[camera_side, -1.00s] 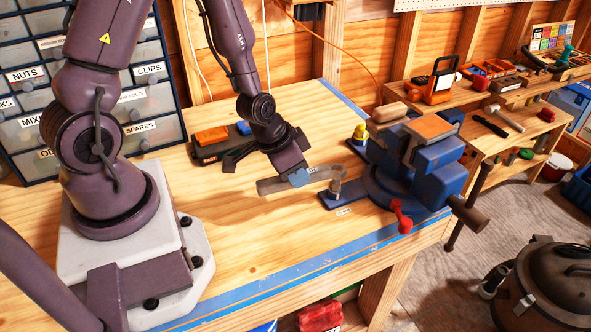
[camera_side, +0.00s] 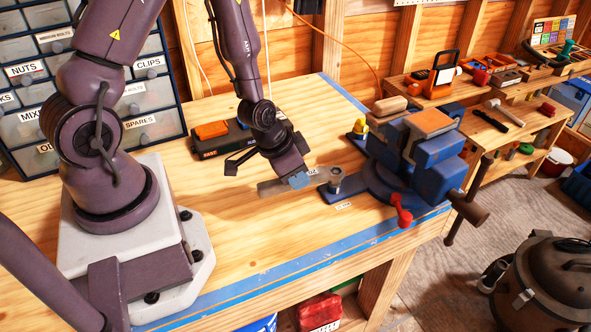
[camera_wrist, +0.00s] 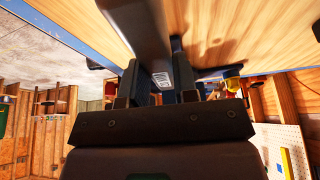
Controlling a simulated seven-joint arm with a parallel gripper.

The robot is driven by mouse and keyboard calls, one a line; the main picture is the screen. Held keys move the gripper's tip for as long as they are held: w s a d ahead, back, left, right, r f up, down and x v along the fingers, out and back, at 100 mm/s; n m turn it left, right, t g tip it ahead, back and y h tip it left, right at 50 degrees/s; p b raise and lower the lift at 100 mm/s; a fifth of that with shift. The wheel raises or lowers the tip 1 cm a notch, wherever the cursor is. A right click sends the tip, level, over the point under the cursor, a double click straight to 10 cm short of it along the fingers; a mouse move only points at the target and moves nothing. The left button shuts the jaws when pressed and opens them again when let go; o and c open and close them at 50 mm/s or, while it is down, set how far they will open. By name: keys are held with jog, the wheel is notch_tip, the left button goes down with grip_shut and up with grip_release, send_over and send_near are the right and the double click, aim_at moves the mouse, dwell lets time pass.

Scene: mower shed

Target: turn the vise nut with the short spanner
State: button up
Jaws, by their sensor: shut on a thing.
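The short spanner (camera_side: 272,187), a flat grey metal bar, lies level just above the bench top. My gripper (camera_side: 298,180) is shut on it near its middle. The spanner's head points right, toward the vise nut (camera_side: 336,178), which sits on the blue base plate of the vise (camera_side: 420,150). The head looks just left of the nut, apart from it, though the small gap is hard to judge.
A red-handled lever (camera_side: 402,212) sticks out at the vise front. A yellow-topped item (camera_side: 360,128) stands behind the nut.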

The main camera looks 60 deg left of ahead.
jog(key=shift+f, duration=0.75)
dwell(0.3)
jog(key=a+m, duration=0.1)
jog(key=m, duration=0.1)
jog(key=a+m+h, duration=0.1)
jog(key=shift+w+a, duration=0.25)
jog(key=shift+a, duration=0.05)
jog(key=m, duration=0.1)
jog(key=w+a+m+h, duration=0.1)
jog(key=a+m+g, duration=0.1)
jog(key=shift+w+a+m, duration=0.25)
jog(key=shift+m, duration=0.05)
jog(key=w+m, duration=0.1)
jog(key=a+m+h, duration=0.1)
jog(key=m, duration=0.1)
jog(key=shift+w+a+g, duration=0.25)
jog(key=shift+w+g, duration=0.15)
jog(key=shift+w+a+m+g+h, duration=0.3)
jog(key=shift+w+m, duration=0.3)
jog(key=shift+m, duration=0.3)
jog(key=shift+w+a+m+g+h, duration=0.25)
jog(key=shift+w+m, duration=0.35)
jog(key=shift+m, duration=0.3)
jog(key=shift+s, duration=0.2)
jog(key=shift+s+d+n, duration=0.1)
jog(key=shift+s+n, duration=0.15)
jog(key=shift+n, duration=0.35)
